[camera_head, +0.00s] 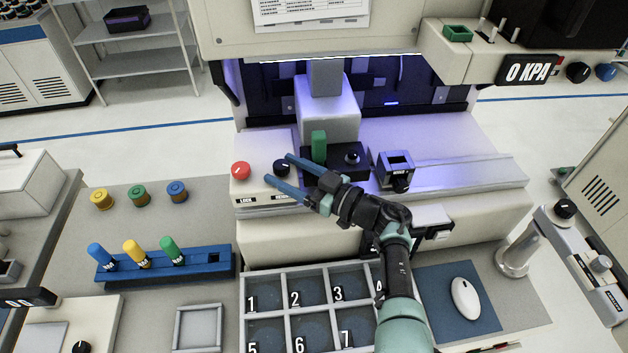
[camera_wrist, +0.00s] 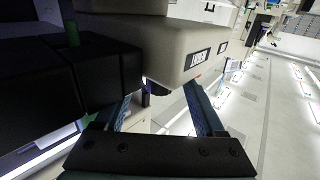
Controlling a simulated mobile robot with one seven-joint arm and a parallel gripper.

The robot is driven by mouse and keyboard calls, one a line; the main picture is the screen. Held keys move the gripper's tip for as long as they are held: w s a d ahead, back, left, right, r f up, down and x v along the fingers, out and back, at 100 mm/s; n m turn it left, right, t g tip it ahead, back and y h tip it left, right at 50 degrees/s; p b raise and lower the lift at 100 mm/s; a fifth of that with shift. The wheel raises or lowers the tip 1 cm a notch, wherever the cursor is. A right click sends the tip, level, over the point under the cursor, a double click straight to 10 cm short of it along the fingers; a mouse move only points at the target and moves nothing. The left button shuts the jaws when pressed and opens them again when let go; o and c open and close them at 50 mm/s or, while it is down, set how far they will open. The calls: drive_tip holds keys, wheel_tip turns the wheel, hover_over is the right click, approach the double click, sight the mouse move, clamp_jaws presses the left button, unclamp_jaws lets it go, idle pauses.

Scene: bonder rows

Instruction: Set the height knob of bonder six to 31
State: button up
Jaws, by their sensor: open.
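A black knob (camera_head: 281,168) sits on the cream control block (camera_head: 262,184) at the front left of the bonder. A label under it is partly legible; no knob setting can be read. A red knob (camera_head: 240,171) stands left of it, above a label reading LOCK. My gripper (camera_head: 277,168) is open, its two blue fingers reaching left with the tips on either side of the black knob. Contact cannot be told. In the wrist view, my open gripper (camera_wrist: 157,90) has a dark knob-like shape (camera_wrist: 151,86) between its fingers, largely in shadow. The bonder's number does not show.
A green block (camera_head: 319,146) and a black unit (camera_head: 351,158) stand close right of the knob. A numbered compartment tray (camera_head: 262,270) lies below my arm. A blue rack (camera_head: 190,264) with coloured-top tools is left; a mouse (camera_head: 465,298) lies right.

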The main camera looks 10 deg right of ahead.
drive_tip(key=v, duration=1.1)
drive_tip(key=shift+s, duration=0.2)
drive_tip(key=shift+d, duration=0.15)
